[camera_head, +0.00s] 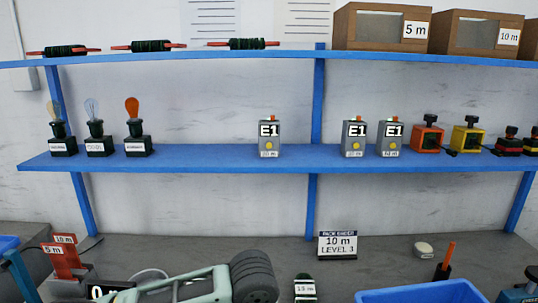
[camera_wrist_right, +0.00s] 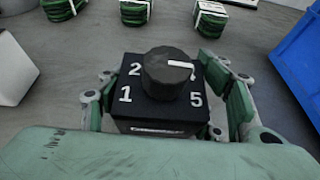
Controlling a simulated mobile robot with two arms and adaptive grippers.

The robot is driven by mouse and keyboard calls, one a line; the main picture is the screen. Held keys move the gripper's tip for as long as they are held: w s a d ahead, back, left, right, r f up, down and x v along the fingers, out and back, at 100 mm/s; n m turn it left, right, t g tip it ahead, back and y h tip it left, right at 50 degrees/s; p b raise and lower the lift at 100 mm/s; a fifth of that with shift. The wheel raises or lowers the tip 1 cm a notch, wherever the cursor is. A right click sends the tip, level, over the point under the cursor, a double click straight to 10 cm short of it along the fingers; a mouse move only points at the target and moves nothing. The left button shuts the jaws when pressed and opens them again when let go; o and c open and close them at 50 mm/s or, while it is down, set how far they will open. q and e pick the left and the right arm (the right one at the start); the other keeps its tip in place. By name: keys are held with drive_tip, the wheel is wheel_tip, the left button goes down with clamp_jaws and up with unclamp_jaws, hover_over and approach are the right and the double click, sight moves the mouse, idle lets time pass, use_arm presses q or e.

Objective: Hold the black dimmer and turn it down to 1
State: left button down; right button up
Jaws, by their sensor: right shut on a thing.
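The black dimmer (camera_wrist_right: 158,118) is a small box with a dark round knob (camera_wrist_right: 166,72) on top and white numbers around it. The 1 and 2 are on the left and the 5 on the right; another is partly hidden by the knob. The knob's white mark points right, away from the 1. My right gripper (camera_wrist_right: 168,108) is shut on the dimmer's sides in the wrist view.
Green coils (camera_wrist_right: 135,12) lie beyond the dimmer. A blue bin (camera_wrist_right: 300,55) stands to its right; a blue bin also shows in the head view (camera_head: 420,293). A black knobbed box (camera_head: 520,295) is at the far right. A blue shelf (camera_head: 220,160) with lamps and boxes spans the back.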

drive_tip(key=shift+s+d+f, duration=0.1)
drive_tip(key=shift+f, duration=0.2)
drive_tip(key=o, duration=0.8)
drive_tip(key=shift+c, duration=0.2)
drive_tip(key=o, duration=0.4)
drive_tip(key=shift+r, duration=0.1)
